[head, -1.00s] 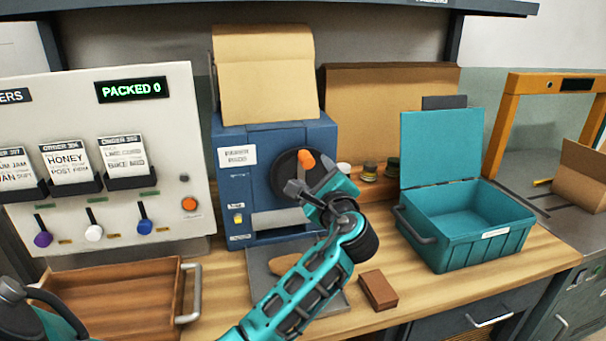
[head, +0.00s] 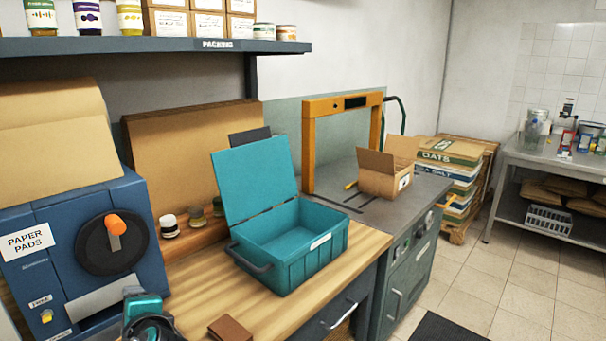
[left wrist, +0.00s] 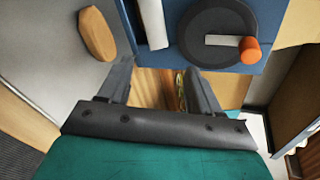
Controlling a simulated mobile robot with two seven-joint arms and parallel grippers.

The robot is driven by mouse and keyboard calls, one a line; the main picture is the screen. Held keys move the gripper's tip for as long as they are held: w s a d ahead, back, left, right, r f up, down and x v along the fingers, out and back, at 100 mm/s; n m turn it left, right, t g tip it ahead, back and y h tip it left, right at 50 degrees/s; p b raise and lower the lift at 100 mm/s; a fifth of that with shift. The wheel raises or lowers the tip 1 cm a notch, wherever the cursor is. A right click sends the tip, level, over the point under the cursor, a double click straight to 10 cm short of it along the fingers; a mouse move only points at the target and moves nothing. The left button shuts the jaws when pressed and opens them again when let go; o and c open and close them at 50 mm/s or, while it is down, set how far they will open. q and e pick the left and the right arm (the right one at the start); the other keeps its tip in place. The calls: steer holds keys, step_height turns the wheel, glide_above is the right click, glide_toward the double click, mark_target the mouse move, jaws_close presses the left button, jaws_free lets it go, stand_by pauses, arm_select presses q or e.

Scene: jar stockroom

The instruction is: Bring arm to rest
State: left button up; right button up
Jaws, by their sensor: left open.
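Part of my left arm, teal and black, shows at the bottom left of the head view, in front of the blue paper pad machine (head: 82,262); its fingertips cannot be made out there. In the left wrist view my left gripper (left wrist: 158,70) is open, with its two dark fingers apart and nothing seen held. The machine's black crank wheel with its orange knob (left wrist: 249,51) is beyond the fingers at the upper right, apart from them. A brown rounded piece (left wrist: 98,34) lies on a grey surface at the upper left. My right gripper is not in view.
An open teal crate (head: 290,262) stands on the wooden bench, with a small brown block (head: 230,329) near the front edge. An orange frame (head: 309,150) and open cardboard box (head: 380,181) are further right. Tiled floor (head: 490,285) is clear at the right.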

arm_select(q)
steer(key=s+d+f+n+g+h, duration=0.2)
steer(key=s+d+f+n+h, duration=0.15)
steer(key=s, duration=0.45)
steer(key=s+d+f+n+g+h, duration=0.25)
steer(key=s+d+f+n, duration=0.2)
steer(key=s, duration=0.45)
steer(key=s+d+f+n+g+h, duration=0.2)
steer(key=s+d+f+n+h, duration=0.15)
steer(key=s, duration=0.45)
steer(key=w+d+f+m+t+h, duration=0.1)
steer(key=w+d+f+t+h, duration=0.1)
steer(key=w+f+t, duration=0.5)
step_height(320, 180, down, 2)
steer(key=shift+w, duration=0.15)
